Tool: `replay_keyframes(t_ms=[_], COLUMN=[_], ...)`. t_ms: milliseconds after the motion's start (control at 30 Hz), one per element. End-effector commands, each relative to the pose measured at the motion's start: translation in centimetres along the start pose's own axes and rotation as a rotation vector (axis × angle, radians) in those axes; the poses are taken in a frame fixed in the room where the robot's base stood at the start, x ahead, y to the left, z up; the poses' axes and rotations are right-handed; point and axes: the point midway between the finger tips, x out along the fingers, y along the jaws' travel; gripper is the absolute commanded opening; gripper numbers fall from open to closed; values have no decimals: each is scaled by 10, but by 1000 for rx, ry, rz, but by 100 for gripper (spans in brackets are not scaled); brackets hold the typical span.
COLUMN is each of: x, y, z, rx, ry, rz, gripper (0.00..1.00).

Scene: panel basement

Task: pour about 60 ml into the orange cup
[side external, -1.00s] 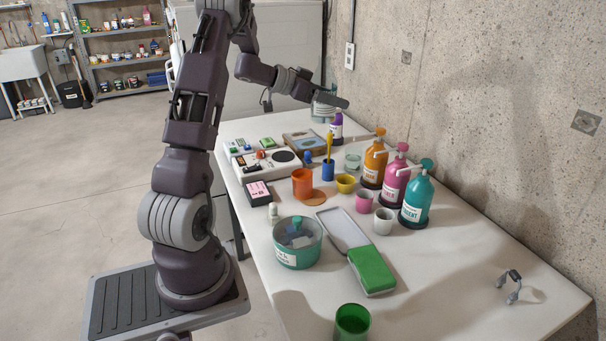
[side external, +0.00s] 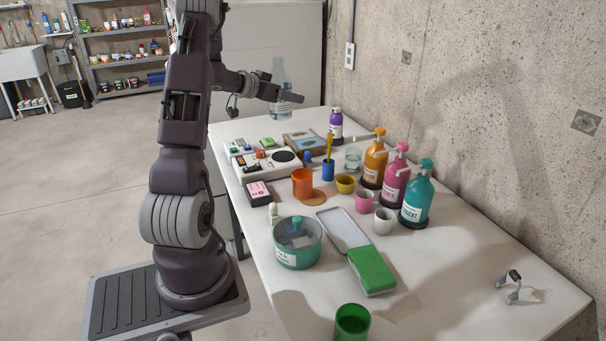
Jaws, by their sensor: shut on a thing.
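The orange cup (side external: 302,184) stands upright on the white table, left of the blue holder, with an orange-brown disc beside it. Its inside is too small to read. My gripper (side external: 291,97) is beyond the cup, toward the table's far end, and shut on a clear bottle (side external: 280,74). The bottle looks upright, with a narrow neck above the fingers and a wider body below. Its liquid level cannot be made out. The gripper hides part of its middle.
Orange (side external: 375,163), pink (side external: 395,178) and teal (side external: 416,200) pump bottles line the wall side. Small yellow (side external: 345,184), pink (side external: 364,202) and white (side external: 383,221) cups stand near them. A purple bottle (side external: 336,125) stands at the back. A flat device (side external: 262,160) lies left of the cup.

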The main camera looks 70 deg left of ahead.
Motion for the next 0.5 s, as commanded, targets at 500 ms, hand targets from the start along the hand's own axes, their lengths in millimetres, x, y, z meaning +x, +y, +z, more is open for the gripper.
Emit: replay_keyframes(t_ms=[500], x=[42], y=[0], z=[103], rx=[-4], ry=[-5], rz=[2], gripper=[7])
